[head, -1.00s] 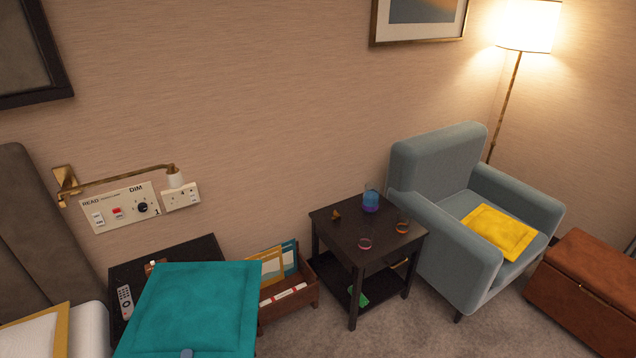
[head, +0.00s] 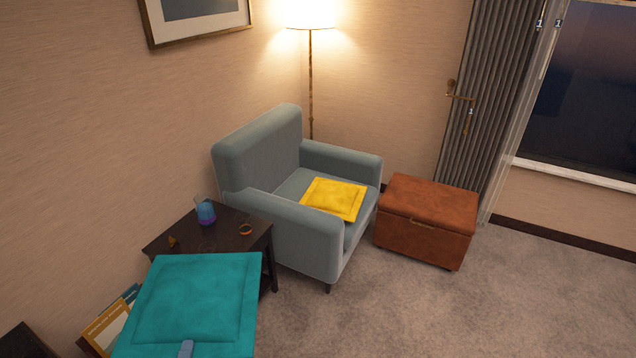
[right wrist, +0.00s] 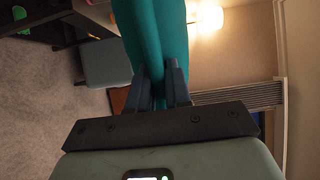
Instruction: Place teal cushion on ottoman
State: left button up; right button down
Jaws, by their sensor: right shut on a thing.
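The teal cushion (head: 197,297) is held up flat at the lower left of the head view. My right gripper (head: 186,348) shows only as a small grey tip at the cushion's near edge. In the right wrist view my right gripper (right wrist: 160,90) is shut on the edge of the teal cushion (right wrist: 152,40), one finger on each side. The ottoman (head: 425,222) is a brown leather box with a closed, bare top. It stands on the carpet right of the armchair, well apart from the cushion. My left gripper is not in view.
A grey-blue armchair (head: 275,165) with a yellow cushion (head: 334,198) stands between the side table and the ottoman. The dark side table (head: 220,238) carries a blue glass (head: 204,210) and small items. Carpet (head: 420,310) in front is clear.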

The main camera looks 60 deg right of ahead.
aim_at(420, 197)
jog(key=l+z, duration=0.4)
jog(key=i+l+z, duration=0.2)
jog(key=l+z, duration=0.25)
jog(key=i+l+z, duration=0.5)
jog(key=l+z, duration=0.15)
jog(key=i+l+z, duration=0.2)
jog(key=i+l, duration=1.9)
